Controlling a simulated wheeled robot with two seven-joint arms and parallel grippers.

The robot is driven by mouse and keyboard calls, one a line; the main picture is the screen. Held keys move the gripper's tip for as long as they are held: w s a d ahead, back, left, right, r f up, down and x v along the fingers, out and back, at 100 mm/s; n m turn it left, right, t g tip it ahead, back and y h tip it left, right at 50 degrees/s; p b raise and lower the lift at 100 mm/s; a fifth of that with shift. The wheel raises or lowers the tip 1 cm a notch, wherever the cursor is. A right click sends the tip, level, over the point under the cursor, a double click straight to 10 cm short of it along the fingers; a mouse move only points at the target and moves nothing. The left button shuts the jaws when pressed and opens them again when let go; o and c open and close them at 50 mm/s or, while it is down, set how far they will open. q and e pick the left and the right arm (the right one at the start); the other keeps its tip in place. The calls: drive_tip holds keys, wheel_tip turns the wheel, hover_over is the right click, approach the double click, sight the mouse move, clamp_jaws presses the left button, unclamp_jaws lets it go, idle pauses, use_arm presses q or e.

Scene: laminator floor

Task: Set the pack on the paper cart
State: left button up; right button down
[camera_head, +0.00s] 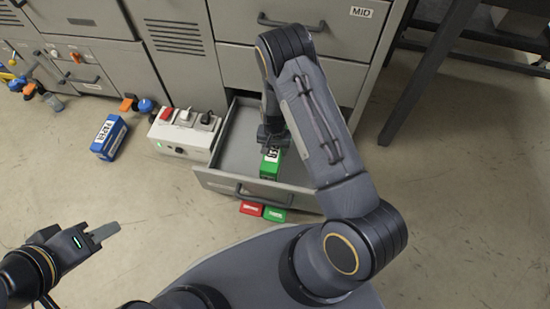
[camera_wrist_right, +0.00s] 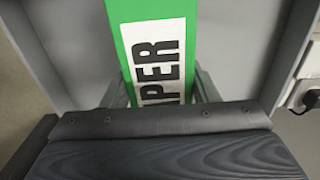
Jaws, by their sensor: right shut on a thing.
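A green pack (camera_head: 270,163) with a white label and black letters is inside the open bottom drawer (camera_head: 240,133). My right gripper (camera_head: 272,142) reaches down into the drawer and is shut on the green pack. In the right wrist view the green pack (camera_wrist_right: 160,45) lies between the fingers, its label ending in "PER". Whether it touches the drawer floor I cannot tell. My left gripper (camera_head: 88,236) is open and empty above the floor at the lower left. I cannot make out a paper cart in either view.
A blue pack (camera_head: 108,137) lies on the floor at left. A white power box (camera_head: 185,134) with switches and plugs stands against the drawer's left side. A red block (camera_head: 251,208) and a green block (camera_head: 275,214) lie before the drawer. Dark metal legs (camera_head: 425,75) stand at right.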

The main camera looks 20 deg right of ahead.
drive_tip(key=shift+w+f+b, duration=0.1)
drive_tip(key=shift+f+b, duration=0.95)
drive_tip(key=shift+f, duration=1.9)
drive_tip(key=shift+f, duration=0.1)
drive_tip(key=shift+f, duration=0.1)
drive_tip(key=c, duration=0.5)
unclamp_jaws()
